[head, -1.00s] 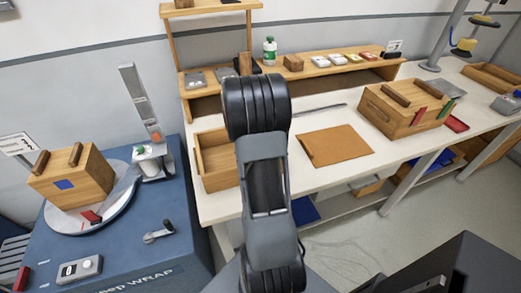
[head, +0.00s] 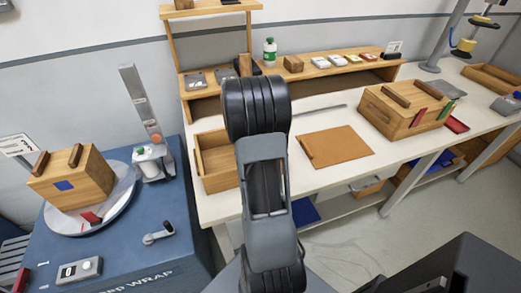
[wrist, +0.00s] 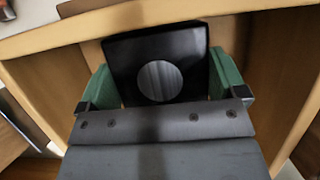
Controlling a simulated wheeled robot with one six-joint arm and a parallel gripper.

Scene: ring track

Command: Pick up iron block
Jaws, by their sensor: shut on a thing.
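In the wrist view a black square block (wrist: 190,48) with a round grey metal disc on its face sits between the green finger pads of my gripper (wrist: 163,80). I take it for the iron block. The pads touch its left and right sides, and my gripper is shut on it. Wooden walls surround the block and the fingers. In the head view my own arm hides the gripper and the block. An open wooden box (head: 219,183) stands partly behind my arm there.
A wooden shelf (head: 310,76) with small items and a green-capped bottle (head: 270,52) runs along the back. A brown board (head: 336,147) and a wooden box (head: 408,112) lie on the bench to the right. A blue wrapping machine (head: 190,240) stands left.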

